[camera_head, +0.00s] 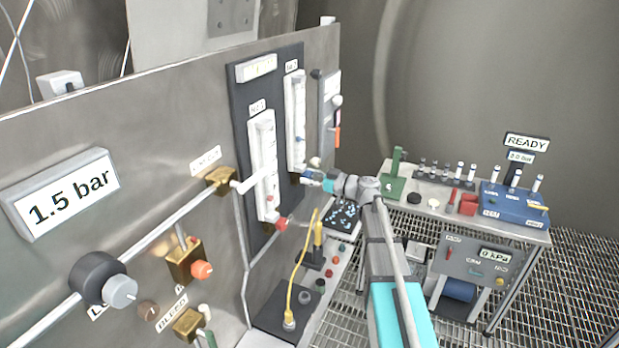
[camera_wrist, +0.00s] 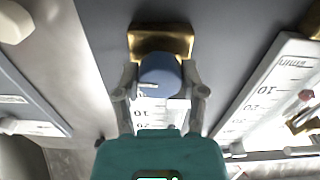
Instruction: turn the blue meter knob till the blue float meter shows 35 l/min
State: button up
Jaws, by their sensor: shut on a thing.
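The blue meter knob (camera_wrist: 160,72) sits between the two fingers of my gripper (camera_wrist: 160,84) in the wrist view, in front of a brass block (camera_wrist: 160,42). My gripper is shut on it. In the head view my gripper (camera_head: 318,178) reaches the foot of the rear float meter (camera_head: 295,110) and largely hides the knob. The scale (camera_wrist: 155,112) is partly visible behind my gripper in the wrist view. The float's exact reading is too small to tell.
A second float meter (camera_head: 262,165) with a red knob (camera_head: 281,223) stands nearer on the same dark panel (camera_head: 240,120). A yellow cable (camera_head: 301,255) stands below. A bench (camera_head: 428,205) with several fittings is at right. A display (camera_head: 62,194) reads 1.5 bar.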

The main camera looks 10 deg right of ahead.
jog(key=shift+c, duration=1.1)
jog(key=shift+m, duration=0.3)
jog(key=m, duration=0.8)
jog(key=shift+m, duration=0.4)
jog(key=o, duration=1.1)
jog(key=shift+w, duration=0.1)
jog(key=shift+o, duration=0.2)
